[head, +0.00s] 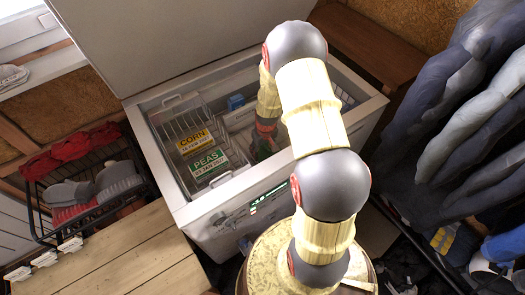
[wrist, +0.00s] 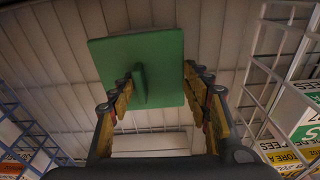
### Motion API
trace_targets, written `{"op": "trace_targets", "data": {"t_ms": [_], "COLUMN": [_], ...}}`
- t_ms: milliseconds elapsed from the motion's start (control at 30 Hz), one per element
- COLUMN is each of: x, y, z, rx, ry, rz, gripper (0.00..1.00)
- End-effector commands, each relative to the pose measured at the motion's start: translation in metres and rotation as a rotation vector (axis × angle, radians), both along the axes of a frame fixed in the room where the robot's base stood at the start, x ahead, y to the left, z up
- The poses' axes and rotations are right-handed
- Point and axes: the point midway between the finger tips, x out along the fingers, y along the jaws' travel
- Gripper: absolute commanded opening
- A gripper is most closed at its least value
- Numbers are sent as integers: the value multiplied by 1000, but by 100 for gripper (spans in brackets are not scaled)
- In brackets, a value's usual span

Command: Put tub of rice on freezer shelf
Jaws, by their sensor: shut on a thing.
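In the wrist view a flat, square green object (wrist: 170,52) with an upright fin lies at my gripper's fingers; I take it to be the tub of rice, though no label shows. My gripper (wrist: 160,82) has its yellow-padded fingers at the object's left and right and is shut on it. In the head view my arm reaches down into the open chest freezer (head: 183,213), and its links hide most of the gripper and tub. I cannot tell which surface is the freezer shelf; a pale ledge (wrist: 150,143) shows below the tub in the wrist view.
A white wire basket (head: 172,112) in the freezer's left part holds a yellow CORN box (head: 194,142) and a green PEAS box (head: 208,163). Wire racks flank my gripper in the wrist view, on the right (wrist: 262,75) and left. The raised lid (head: 150,40) stands behind.

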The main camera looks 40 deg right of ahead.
Motion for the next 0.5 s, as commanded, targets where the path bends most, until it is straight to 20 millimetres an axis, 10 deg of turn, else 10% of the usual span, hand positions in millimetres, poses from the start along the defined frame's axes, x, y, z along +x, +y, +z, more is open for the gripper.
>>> {"op": "trace_targets", "data": {"t_ms": [100, 133, 500], "x": [1, 0, 0], "y": [0, 0, 0], "z": [-3, -3, -3], "rx": [-1, 0, 0], "ry": [-2, 0, 1], "rz": [0, 0, 0], "gripper": [0, 49, 67]}}
